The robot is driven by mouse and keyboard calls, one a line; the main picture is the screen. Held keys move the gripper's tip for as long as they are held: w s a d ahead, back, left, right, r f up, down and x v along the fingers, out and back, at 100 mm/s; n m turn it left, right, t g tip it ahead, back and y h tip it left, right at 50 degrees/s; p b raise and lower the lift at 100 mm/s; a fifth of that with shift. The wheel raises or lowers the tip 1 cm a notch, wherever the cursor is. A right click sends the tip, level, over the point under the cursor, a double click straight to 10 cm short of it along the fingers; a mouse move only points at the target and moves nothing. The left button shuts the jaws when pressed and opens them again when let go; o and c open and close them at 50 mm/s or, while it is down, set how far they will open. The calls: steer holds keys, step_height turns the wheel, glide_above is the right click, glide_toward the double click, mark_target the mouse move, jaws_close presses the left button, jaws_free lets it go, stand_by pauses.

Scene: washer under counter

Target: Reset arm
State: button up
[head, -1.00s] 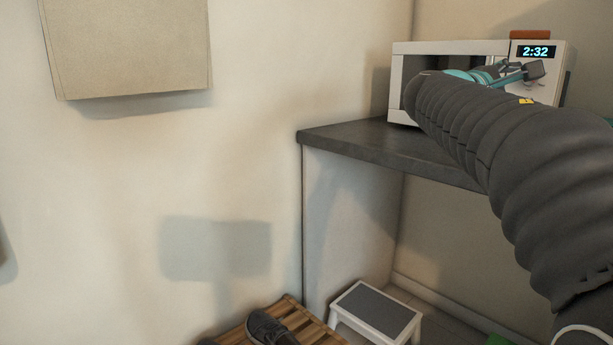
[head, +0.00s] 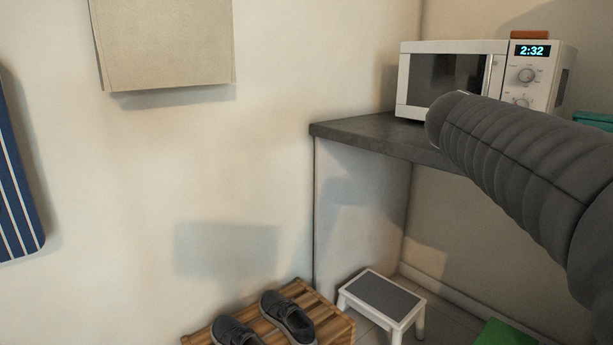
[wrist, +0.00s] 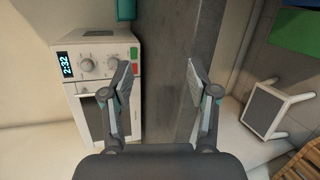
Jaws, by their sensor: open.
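My arm, in a dark ribbed sleeve, reaches in from the right in the head view and covers part of the counter (head: 370,138). My gripper is hidden in that view. In the wrist view my gripper (wrist: 158,82) is open and empty, its two fingers spread wide above the dark counter (wrist: 170,40). The white microwave (head: 455,80) stands on the counter with its door in place over the front.
A white step stool (head: 384,298) with a grey top stands on the floor below. Dark shoes (head: 288,316) sit on a slatted wooden rack (head: 336,322). A blue striped board (head: 15,185) hangs at the left. A reddish-brown block (head: 530,35) lies on the microwave.

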steer(key=s+a+f+m+y, duration=0.2)
steer(key=s+a+f+y, duration=0.2)
steer(key=s+a+f, duration=0.3)
steer(key=s+a+f+m+g+y, duration=0.1)
steer(key=s+a+f+m+y, duration=0.2)
steer(key=f, duration=0.9)
steer(key=s+a+f+m+y, duration=0.2)
steer(key=s+a+f+y, duration=0.3)
steer(key=s+a+f, duration=0.4)
steer(key=s+a, duration=0.1)
steer(key=a, duration=0.1)
steer(key=shift+s+a+f+m+y, duration=0.25)
steer(key=shift+s+a+m+y, duration=0.05)
steer(key=shift+a+y, duration=0.1)
